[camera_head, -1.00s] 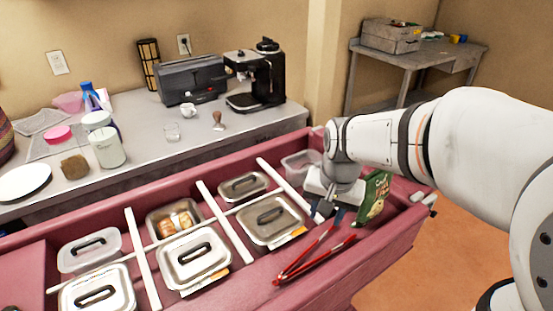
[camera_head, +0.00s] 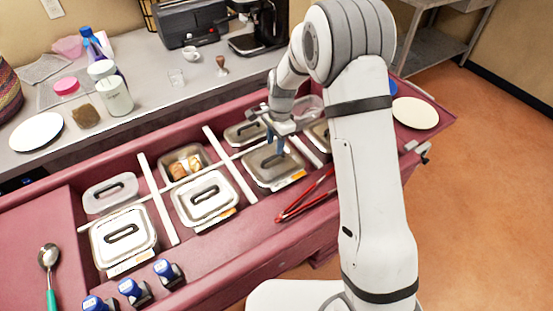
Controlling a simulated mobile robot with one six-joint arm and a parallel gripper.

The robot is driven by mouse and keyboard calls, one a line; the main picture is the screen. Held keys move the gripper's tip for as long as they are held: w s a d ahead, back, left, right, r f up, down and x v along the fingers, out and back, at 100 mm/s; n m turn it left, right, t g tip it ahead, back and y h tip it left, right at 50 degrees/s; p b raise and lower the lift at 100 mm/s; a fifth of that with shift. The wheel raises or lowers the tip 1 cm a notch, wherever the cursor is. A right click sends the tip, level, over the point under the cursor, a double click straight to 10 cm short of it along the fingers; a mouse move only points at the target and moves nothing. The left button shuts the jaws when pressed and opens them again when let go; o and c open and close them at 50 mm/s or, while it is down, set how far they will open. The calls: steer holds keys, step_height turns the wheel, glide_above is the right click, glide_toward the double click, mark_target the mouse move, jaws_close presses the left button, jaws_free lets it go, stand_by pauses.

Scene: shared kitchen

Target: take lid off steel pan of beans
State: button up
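Several lidded steel pans sit in the red counter's wells. I cannot tell whether a finger touches the handle.
Other lidded pans (camera_head: 206,198) (camera_head: 124,238) stand to the left, and an open pan (camera_head: 186,165) holds brown food. Red tongs (camera_head: 305,200) lie at the front right. A white round plate (camera_head: 415,113) is at the right. My arm hides part of the counter.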

mark_target(274, 154)
steer(key=f, duration=0.1)
steer(key=f+p, duration=0.1)
steer(key=f, duration=0.1)
steer(key=s+f, duration=0.1)
steer(key=f, duration=0.1)
steer(key=shift+a, duration=0.3)
steer(key=shift+c, duration=0.4)
jaws_close()
